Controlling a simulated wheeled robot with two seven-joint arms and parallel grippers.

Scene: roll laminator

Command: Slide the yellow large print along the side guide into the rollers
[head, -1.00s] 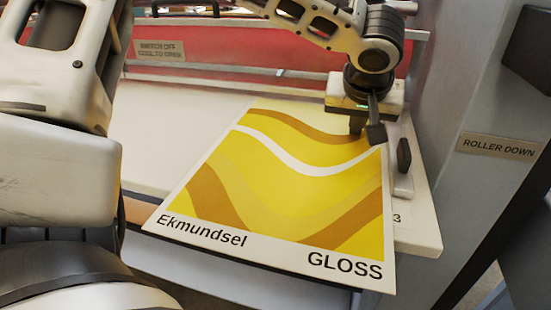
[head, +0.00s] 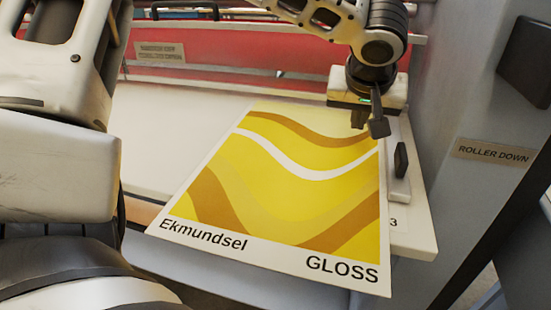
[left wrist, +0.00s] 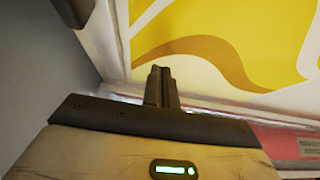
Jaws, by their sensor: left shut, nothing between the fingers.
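The yellow large print (head: 290,180), with wavy bands and the words Ekmundsel and GLOSS, lies flat and slightly turned on the white feed table. Its near edge overhangs the table's front. The side guide (head: 401,165), a pale strip with a dark upright block, runs close beside the print's right edge. My left gripper (head: 368,122) is shut and empty at the print's far right corner; I cannot tell whether it touches the paper. In the left wrist view its fingers (left wrist: 160,85) stand by the edge of the print (left wrist: 220,45). My right gripper is out of view. The rollers are not clearly visible.
A red panel (head: 230,62) with a metal bar crosses the back of the table (head: 150,125). A grey housing labelled ROLLER DOWN (head: 493,151) rises at right. The table left of the print is bare.

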